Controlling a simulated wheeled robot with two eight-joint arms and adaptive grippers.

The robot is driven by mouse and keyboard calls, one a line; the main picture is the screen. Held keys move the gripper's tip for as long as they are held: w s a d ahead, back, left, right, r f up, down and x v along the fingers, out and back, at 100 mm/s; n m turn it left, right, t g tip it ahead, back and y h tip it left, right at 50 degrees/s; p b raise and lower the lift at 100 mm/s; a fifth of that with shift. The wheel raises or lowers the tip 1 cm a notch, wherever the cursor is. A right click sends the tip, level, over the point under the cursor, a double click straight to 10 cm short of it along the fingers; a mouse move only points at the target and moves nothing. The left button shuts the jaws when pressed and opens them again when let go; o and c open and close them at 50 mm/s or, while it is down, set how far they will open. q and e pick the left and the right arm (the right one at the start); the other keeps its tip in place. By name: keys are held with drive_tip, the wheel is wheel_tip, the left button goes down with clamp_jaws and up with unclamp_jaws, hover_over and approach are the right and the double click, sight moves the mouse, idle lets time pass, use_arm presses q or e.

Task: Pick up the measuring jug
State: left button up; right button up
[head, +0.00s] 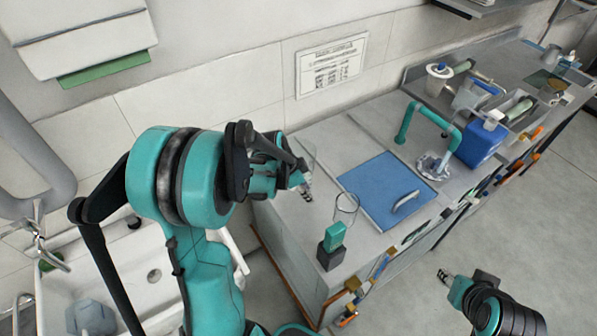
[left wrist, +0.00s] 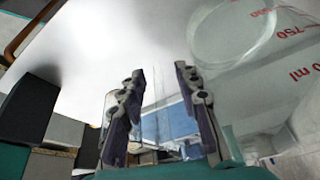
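The measuring jug is clear, with red markings and numbers. It is large and cut off at the upper right of the left wrist view (left wrist: 240,45). In the head view only a faint clear part of it (head: 308,151) shows, behind my left gripper. My left gripper (head: 306,191) is over the near end of the counter. In the left wrist view its fingers (left wrist: 160,85) stand apart with the jug to their right, not between them. My right gripper (head: 444,277) is low over the floor, away from the counter; its opening is too small to judge.
A clear glass cylinder (head: 346,206) stands near a green block (head: 334,236) and a dark block (head: 329,256) at the counter's front edge. A teal tap (head: 432,115) and blue container (head: 481,141) stand farther right.

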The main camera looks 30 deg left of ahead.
use_arm(q)
drive_tip(key=shift+w+d+f, duration=0.15)
drive_tip(key=shift+d+f, duration=0.05)
drive_tip(key=shift+f, duration=0.35)
clamp_jaws()
drive_tip(key=shift+r, duration=0.15)
